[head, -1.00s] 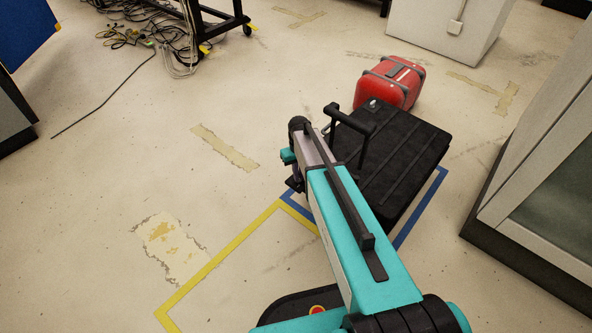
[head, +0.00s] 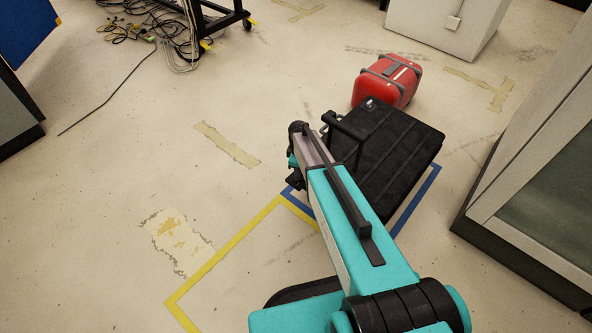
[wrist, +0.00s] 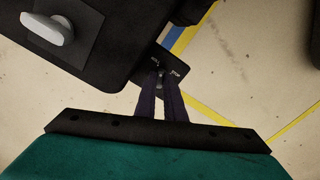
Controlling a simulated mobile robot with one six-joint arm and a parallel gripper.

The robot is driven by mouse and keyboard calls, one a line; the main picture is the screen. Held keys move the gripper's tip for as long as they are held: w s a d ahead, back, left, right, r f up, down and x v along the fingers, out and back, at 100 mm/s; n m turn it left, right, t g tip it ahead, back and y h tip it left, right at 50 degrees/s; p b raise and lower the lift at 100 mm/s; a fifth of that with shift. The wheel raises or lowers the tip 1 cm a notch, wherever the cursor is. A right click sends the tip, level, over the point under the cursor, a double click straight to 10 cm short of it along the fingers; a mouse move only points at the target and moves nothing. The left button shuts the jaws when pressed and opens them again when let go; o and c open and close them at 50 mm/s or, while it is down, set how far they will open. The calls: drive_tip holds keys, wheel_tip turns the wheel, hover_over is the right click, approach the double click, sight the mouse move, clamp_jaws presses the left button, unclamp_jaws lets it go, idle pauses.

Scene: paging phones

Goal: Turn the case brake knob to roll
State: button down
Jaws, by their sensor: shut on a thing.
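The black case (head: 395,160) stands on the floor beyond my arm, with a black handle (head: 345,134) at its near left end. In the wrist view the case (wrist: 110,50) fills the upper left. A small dark plate with white lettering (wrist: 174,72) sits at its corner; the lettering is too small to read surely. In the head view my gripper (head: 293,179) is low beside the case's left end, mostly hidden.
A red case (head: 388,80) stands just behind the black case. Blue and yellow floor tape (head: 225,249) runs around the black case. A grey cabinet (head: 540,150) stands at the right. Cables (head: 135,30) lie at the far left.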

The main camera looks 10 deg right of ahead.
drive_tip(key=shift+n+p, duration=0.8)
drive_tip(key=shift+n, duration=1.1)
drive_tip(key=c, duration=1.8)
unclamp_jaws()
drive_tip(key=shift+c, duration=0.2)
wheel_tip(320, 180, up, 14)
drive_tip(key=p, duration=0.2)
